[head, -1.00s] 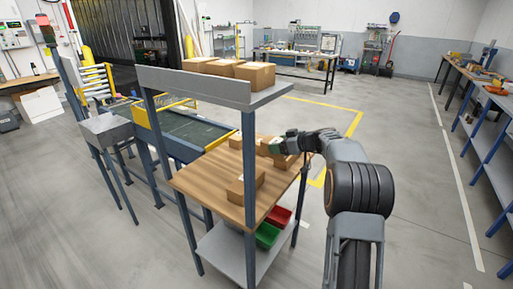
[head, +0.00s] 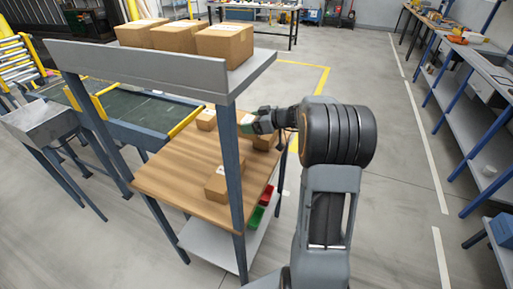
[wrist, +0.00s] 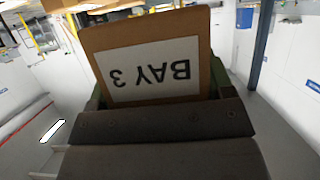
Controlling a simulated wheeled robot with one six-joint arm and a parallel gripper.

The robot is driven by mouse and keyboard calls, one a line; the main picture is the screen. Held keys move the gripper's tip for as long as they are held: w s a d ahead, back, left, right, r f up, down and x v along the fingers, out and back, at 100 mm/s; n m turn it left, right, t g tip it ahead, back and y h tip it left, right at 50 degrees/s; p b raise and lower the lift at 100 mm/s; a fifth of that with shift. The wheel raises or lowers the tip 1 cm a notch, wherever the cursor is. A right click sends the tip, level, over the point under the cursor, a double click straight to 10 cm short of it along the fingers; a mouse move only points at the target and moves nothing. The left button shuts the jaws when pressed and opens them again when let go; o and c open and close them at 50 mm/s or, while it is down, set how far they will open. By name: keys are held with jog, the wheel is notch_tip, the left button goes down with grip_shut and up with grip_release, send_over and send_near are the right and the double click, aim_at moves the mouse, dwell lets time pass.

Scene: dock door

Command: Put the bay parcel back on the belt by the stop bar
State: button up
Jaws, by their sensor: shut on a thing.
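In the wrist view, a brown parcel (wrist: 205,50) with a white label reading "BAY 3" upside down is held between my gripper's jaws, with green pads beside it. In the head view, my gripper (head: 247,123) is over the far right part of the wooden bench (head: 165,178); which box there is the held one is hard to tell. The dark belt (head: 140,106) lies left of the bench, with yellow rails. A yellow bar (head: 185,121) crosses its near right end; I cannot tell whether it is the stop bar.
Brown boxes (head: 206,120) and (head: 222,184) sit on the bench, and another (head: 265,141) is beside my gripper. A grey shelf (head: 150,75) on posts, holding 3 boxes (head: 224,45), stands over the bench. Red (head: 267,194) and green (head: 255,217) bins are below.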

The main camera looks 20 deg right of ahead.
jog(key=s+f, duration=0.4)
jog(key=f, duration=0.1)
jog(key=shift+d, duration=0.15)
jog(key=f, duration=0.3)
jog(key=shift+s+p, duration=0.35)
jog(key=shift+s, duration=0.05)
jog(key=shift+f, duration=0.4)
jog(key=shift+f+b, duration=0.2)
jog(key=shift+b, duration=0.1)
jog(key=o, duration=0.8)
jog(key=shift+r, duration=0.1)
